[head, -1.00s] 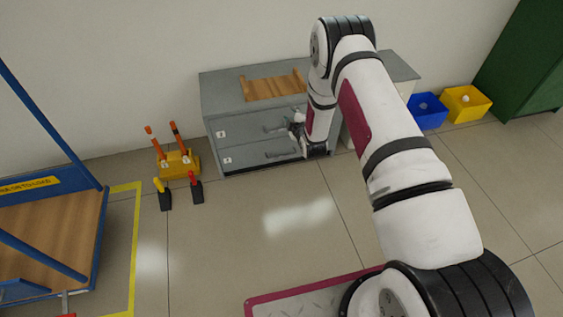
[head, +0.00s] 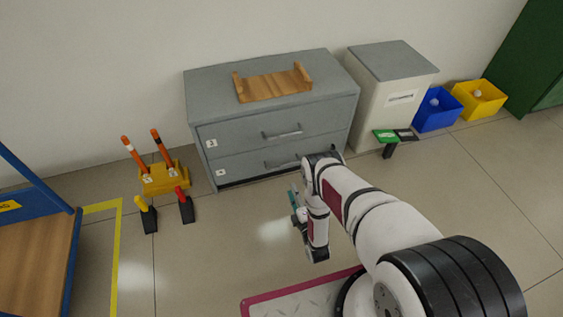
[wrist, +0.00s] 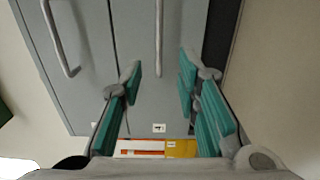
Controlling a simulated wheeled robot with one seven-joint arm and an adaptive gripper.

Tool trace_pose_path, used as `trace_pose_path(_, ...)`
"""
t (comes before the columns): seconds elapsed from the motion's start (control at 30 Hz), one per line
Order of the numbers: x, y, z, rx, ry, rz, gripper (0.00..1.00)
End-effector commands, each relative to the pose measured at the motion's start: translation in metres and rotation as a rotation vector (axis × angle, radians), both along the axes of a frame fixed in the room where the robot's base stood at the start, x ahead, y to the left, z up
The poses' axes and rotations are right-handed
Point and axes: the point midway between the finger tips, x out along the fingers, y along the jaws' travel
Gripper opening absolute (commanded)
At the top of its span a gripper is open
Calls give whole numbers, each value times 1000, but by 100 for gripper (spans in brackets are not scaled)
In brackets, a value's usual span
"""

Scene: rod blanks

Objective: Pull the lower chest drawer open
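The grey chest (head: 197,110) stands against the wall with two drawers. The lower drawer (head: 240,168) looks closed, flush with the upper drawer (head: 235,132). Its bar handle (head: 283,161) is partly near my arm in the head view. In the wrist view the lower handle (wrist: 159,38) lies ahead, lined up between my fingers, and the upper handle (wrist: 62,42) is off to the left. My gripper (wrist: 161,74) is open and empty, with teal pads on either side. In the head view my gripper (head: 297,205) is in front of the chest, apart from the handle.
A wooden tray (head: 272,88) sits on the chest. A yellow holder (head: 163,178) with orange-handled tools stands left of it, with two dark wedges in front. A pale cabinet (head: 372,105), blue bin (head: 437,110) and yellow bin (head: 478,98) stand right. Floor before the chest is clear.

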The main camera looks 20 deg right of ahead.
Motion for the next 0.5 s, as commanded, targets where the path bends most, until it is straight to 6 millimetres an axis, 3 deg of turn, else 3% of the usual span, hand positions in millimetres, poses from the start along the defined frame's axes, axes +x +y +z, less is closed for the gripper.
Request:
trace_pose_path(0.17,22,1,3,1,-4,-1,30)
trace_pose_path(0.5,88,2,2,1,-4,-1,30)
